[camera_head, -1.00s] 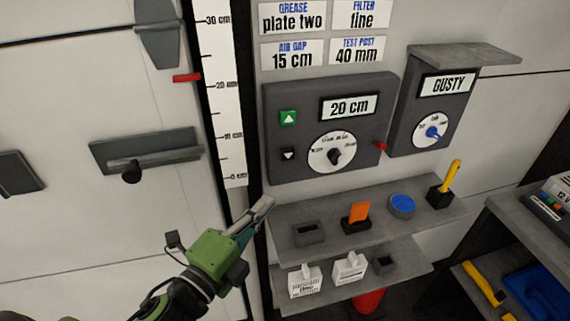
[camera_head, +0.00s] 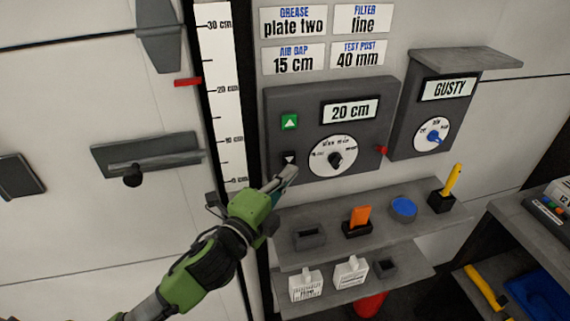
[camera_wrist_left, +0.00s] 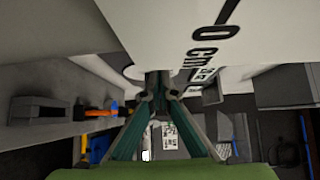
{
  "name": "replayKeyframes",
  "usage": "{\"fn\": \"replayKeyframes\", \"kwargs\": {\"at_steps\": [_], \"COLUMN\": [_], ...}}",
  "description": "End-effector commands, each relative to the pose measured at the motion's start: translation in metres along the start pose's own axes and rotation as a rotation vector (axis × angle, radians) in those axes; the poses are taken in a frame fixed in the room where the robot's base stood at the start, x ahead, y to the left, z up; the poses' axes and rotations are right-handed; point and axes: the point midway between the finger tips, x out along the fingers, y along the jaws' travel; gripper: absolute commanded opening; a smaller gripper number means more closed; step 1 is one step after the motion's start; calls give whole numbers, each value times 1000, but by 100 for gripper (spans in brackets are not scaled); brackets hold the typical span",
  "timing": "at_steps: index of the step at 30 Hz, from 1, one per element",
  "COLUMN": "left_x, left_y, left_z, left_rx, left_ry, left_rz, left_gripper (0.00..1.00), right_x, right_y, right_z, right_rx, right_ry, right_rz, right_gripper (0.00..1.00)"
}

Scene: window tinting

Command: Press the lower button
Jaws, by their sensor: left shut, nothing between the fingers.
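The lower button (camera_head: 289,158) is a small black button with a white down arrow, below the green up-arrow button (camera_head: 289,122) on the dark grey control box (camera_head: 360,93). The box's display (camera_head: 350,110) reads 20 cm. My left gripper (camera_head: 290,171) is shut and empty, its tip just below the lower button in the head view. The tip overlaps the box's lower left corner, and I cannot tell whether it touches. The left wrist view shows its fingers (camera_wrist_left: 158,95) close together, with the button not discernible. My right gripper is not in view.
A dial (camera_head: 334,157) and a red knob (camera_head: 382,150) are on the same box. Below it, a grey shelf (camera_head: 435,219) holds small blocks and tools. A white ruler (camera_head: 222,110) stands to the left. A second box (camera_head: 432,105) reads GUSTY.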

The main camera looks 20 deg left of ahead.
Motion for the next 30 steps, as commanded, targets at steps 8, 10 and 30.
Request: {"fn": "replayKeyframes", "kwargs": {"at_steps": [8, 10, 30], "left_x": [15, 16, 30], "left_y": [0, 0, -1], "left_z": [15, 16, 32], "left_rx": [-2, -2, 2], "left_ry": [1, 2, -4], "left_rz": [0, -1, -3], "left_gripper": [0, 0, 0], "right_x": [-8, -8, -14], "right_y": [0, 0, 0], "right_z": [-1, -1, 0], "right_rx": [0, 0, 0], "right_ry": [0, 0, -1], "right_rz": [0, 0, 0], "right_gripper": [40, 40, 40]}}
